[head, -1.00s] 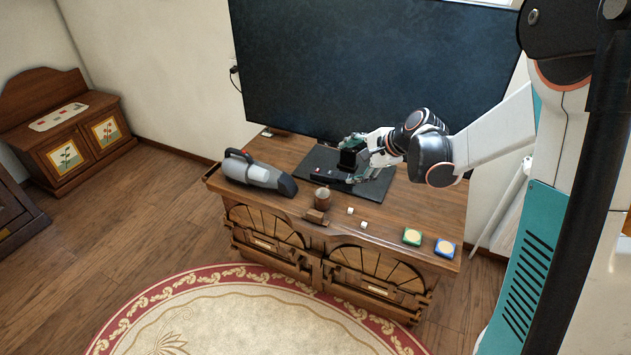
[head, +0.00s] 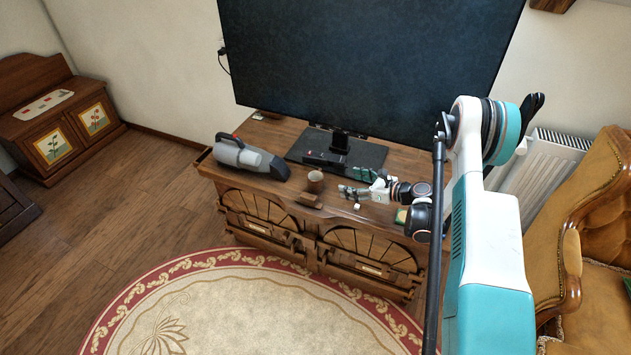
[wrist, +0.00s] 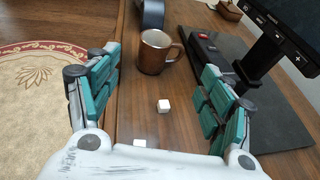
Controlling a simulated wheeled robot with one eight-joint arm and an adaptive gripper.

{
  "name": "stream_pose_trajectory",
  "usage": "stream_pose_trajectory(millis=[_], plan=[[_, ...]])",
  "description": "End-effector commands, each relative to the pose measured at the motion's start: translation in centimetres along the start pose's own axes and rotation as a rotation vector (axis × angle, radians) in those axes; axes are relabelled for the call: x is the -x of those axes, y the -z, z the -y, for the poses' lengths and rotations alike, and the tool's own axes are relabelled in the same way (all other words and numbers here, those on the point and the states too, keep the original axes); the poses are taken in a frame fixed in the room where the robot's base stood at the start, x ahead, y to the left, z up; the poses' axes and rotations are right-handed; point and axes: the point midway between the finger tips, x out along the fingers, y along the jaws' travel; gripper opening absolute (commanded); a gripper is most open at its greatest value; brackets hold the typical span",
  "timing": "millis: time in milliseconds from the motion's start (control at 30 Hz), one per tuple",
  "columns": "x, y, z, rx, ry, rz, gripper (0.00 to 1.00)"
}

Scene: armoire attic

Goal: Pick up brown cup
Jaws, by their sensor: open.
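The brown cup (head: 315,181) stands upright on the wooden cabinet top (head: 232,176), in front of the TV base. In the wrist view the cup (wrist: 152,54) is ahead, between the lines of my two fingers, with its handle to the right. My gripper (head: 352,184) is open and empty, low over the cabinet to the right of the cup. In the wrist view my gripper's teal fingers (wrist: 160,78) are spread apart, and the cup is beyond the fingertips, apart from them.
A dark remote-like box (wrist: 205,53) and the TV base (wrist: 265,110) are to the right. A handheld vacuum (head: 250,158) lies left of the cup.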

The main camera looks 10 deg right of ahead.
Motion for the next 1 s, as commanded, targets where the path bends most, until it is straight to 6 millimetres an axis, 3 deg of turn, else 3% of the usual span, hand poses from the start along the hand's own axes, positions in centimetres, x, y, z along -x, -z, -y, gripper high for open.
stream_pose_trajectory(millis=[167, 500, 833, 1000], plan=[[-1.6, 0.1, -0.1, -0.013, -0.003, 0.007, 0.74], [-7.6, 0.4, -0.1, -0.011, -0.002, 0.006, 0.74], [-9.5, 0.2, -0.3, -0.011, -0.001, 0.006, 0.74], [-11.9, 0.0, -0.8, -0.009, -0.002, 0.005, 0.74]])
